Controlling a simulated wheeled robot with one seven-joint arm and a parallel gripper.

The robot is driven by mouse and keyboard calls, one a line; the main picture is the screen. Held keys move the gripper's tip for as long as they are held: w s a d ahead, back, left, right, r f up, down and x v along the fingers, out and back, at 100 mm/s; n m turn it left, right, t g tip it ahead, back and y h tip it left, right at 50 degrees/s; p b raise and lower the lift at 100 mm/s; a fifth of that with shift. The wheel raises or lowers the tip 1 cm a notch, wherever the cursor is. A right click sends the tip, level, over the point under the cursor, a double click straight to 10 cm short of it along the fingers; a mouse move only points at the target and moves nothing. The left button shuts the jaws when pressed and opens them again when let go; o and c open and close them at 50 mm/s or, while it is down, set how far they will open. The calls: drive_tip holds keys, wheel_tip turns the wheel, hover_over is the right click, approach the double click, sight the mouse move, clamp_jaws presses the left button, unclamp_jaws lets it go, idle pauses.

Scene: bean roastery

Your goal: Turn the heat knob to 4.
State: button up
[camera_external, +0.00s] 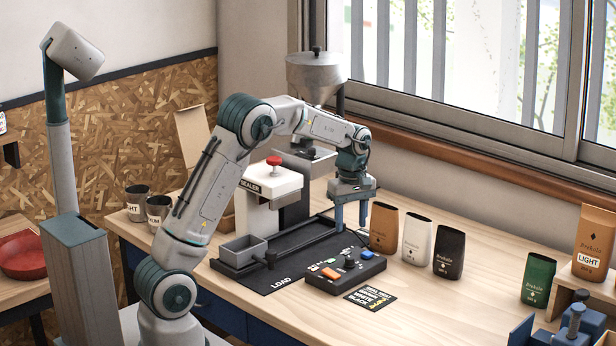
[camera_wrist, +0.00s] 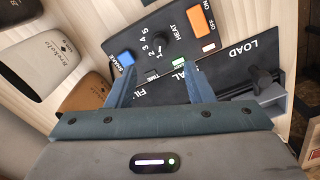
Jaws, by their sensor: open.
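The heat knob (camera_external: 349,262) is a small black dial on the black control box (camera_external: 318,284). In the wrist view the knob (camera_wrist: 154,68) shows beside the word HEAT and white numbers 1 to 5. Its pointer is too small to read for certain. My gripper (camera_external: 350,225) points down above and behind the box, open and empty, with its blue fingers apart and not touching the knob.
An orange switch (camera_external: 331,273) and a blue button (camera_external: 367,255) flank the knob. The sealer (camera_external: 268,190) and a grey tray (camera_external: 244,251) stand to the left. Orange (camera_external: 384,228), white (camera_external: 417,240) and black (camera_external: 449,252) bags stand right. A label card (camera_external: 371,299) lies in front.

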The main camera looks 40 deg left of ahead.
sight(350, 258)
wheel_tip(350, 258, down, 10)
drive_tip(key=shift+f+p, duration=0.1)
drive_tip(key=shift+p, duration=0.4)
drive_tip(key=c, duration=1)
